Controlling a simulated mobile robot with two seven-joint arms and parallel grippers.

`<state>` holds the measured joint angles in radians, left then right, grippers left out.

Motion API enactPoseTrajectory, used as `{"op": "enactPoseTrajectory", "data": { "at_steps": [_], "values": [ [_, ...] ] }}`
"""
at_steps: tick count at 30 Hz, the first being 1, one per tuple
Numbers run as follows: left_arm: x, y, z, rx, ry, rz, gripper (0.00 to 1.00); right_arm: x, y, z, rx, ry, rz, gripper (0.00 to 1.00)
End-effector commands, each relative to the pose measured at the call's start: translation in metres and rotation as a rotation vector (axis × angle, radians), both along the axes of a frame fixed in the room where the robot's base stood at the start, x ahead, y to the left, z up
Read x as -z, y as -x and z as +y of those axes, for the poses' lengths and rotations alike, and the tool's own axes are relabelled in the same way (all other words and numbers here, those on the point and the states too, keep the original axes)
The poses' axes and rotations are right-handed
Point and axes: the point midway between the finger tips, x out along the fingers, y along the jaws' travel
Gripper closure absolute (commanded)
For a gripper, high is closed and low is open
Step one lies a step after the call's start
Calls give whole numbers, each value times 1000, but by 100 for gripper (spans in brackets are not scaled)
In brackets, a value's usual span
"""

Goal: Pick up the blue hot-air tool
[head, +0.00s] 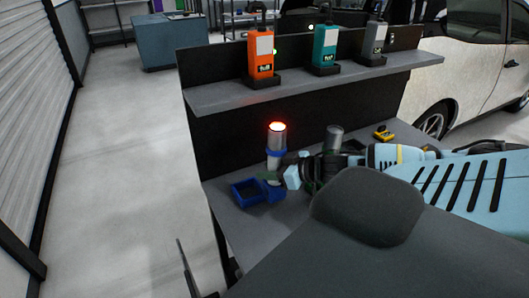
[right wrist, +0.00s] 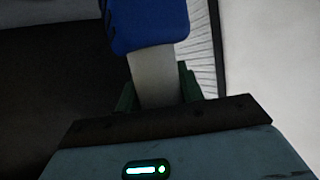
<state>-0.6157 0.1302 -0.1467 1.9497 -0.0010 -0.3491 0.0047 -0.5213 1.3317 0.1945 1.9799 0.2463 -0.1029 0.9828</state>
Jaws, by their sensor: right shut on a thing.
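The blue hot-air tool (head: 276,158) stands upright over the bench in the head view, with a metal barrel, a blue collar and a tip glowing orange-red. My right gripper (head: 270,177) comes in from the right and is shut on the tool's lower part. In the right wrist view, a pale section of the tool (right wrist: 155,75) lies between the dark green fingers, with a blue part (right wrist: 148,25) beyond it. An open blue holder (head: 247,194) sits on the bench just left of the gripper. I do not see my left gripper.
A shelf (head: 215,100) above the bench holds an orange device (head: 261,58), a teal device (head: 326,48) and a grey device (head: 375,42) in stands. Another grey cylinder (head: 334,136) and a small yellow item (head: 383,133) are behind my right arm. The floor at left is clear.

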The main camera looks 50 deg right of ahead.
Motion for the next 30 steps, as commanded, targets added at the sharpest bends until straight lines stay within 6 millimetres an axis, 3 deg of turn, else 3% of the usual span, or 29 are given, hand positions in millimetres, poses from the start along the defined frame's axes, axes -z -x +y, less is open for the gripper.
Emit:
{"op": "enactPoseTrajectory", "data": {
  "at_steps": [21,30],
  "values": [
    [1,1,-2,-2,5,4,42,-6,52,-17,0,0,-2,100],
    [0,1,-2,-2,5,3,42,-9,65,-21,-1,2,-4,100]
  ]
}}
